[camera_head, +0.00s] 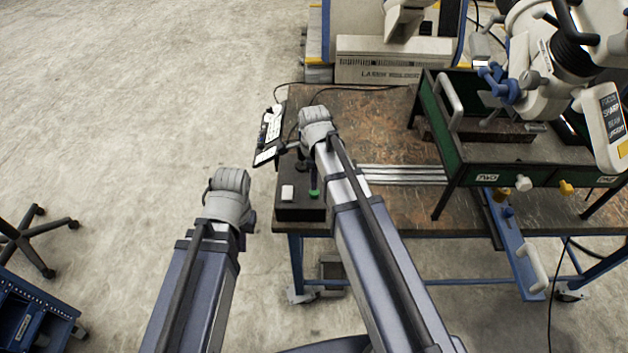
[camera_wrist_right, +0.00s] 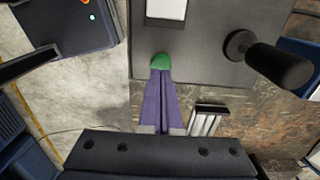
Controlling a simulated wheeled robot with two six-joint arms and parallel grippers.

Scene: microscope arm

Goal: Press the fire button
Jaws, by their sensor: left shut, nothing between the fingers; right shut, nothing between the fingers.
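I cannot read which is labelled fire. In the right wrist view my right gripper (camera_wrist_right: 160,74) is shut and empty. Its fingertips meet the edge of the green button (camera_wrist_right: 160,60) and overlap it; I cannot tell whether they press it. The white button (camera_wrist_right: 166,9) lies beyond it. In the head view my right arm hides its fingers. My left arm shows left of the bench, its gripper out of sight.
A black joystick (camera_wrist_right: 272,62) stands on the box close to the right gripper. Metal rails (camera_head: 405,175) run across the bench (camera_head: 350,108). A green frame (camera_head: 470,165) and the large white microscope arm (camera_head: 545,75) occupy the right side.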

